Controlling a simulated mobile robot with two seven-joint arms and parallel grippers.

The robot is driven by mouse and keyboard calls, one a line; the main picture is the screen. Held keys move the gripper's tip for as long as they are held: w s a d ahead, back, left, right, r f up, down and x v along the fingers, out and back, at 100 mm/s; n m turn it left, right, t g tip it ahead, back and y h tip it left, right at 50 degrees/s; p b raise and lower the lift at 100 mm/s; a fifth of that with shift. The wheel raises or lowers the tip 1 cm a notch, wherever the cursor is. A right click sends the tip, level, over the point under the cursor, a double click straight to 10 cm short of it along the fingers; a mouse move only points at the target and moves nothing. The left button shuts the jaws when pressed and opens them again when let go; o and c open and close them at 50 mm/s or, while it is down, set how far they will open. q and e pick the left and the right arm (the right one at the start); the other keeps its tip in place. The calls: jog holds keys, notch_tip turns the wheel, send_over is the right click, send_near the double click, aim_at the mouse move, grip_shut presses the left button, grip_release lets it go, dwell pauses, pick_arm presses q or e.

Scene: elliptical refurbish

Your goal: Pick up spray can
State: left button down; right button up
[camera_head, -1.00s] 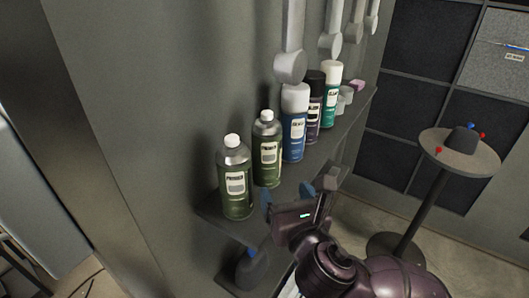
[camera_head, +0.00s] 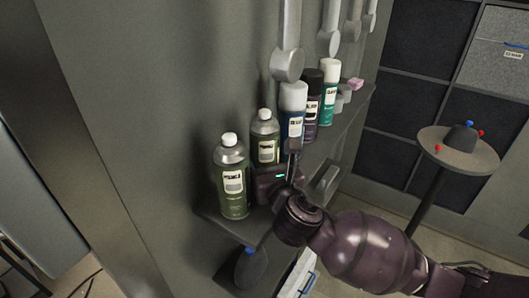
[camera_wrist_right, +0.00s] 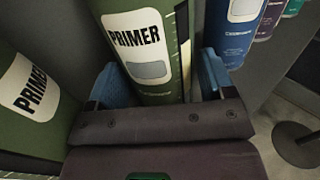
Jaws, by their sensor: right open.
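A row of spray cans stands upright on a wall shelf. The nearest green primer can (camera_head: 233,178) shows at the front left. A second green primer can (camera_head: 265,135) stands behind it, then a blue can with a white cap (camera_head: 293,98). My right gripper (camera_wrist_right: 158,78) is open, with its blue fingers on either side of the second green can (camera_wrist_right: 140,30) in the wrist view. I cannot tell whether they touch it. In the head view my right gripper (camera_head: 277,172) covers this can's lower part. My left gripper is not in view.
A dark purple can (camera_head: 313,95) and a teal can (camera_head: 329,92) stand farther along the shelf (camera_head: 320,143). Grey tools (camera_head: 288,62) hang above. A dark bottle (camera_head: 250,268) is below. A round stand (camera_head: 463,152) is at the right.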

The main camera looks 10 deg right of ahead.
jog(key=shift+w+a, duration=0.1)
jog(key=shift+w, duration=0.6)
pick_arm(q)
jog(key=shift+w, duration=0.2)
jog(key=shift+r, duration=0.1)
pick_arm(e)
jog(key=shift+c, duration=0.2)
jog(key=c, duration=0.6)
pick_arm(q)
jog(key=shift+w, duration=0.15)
pick_arm(e)
jog(key=shift+r, duration=0.15)
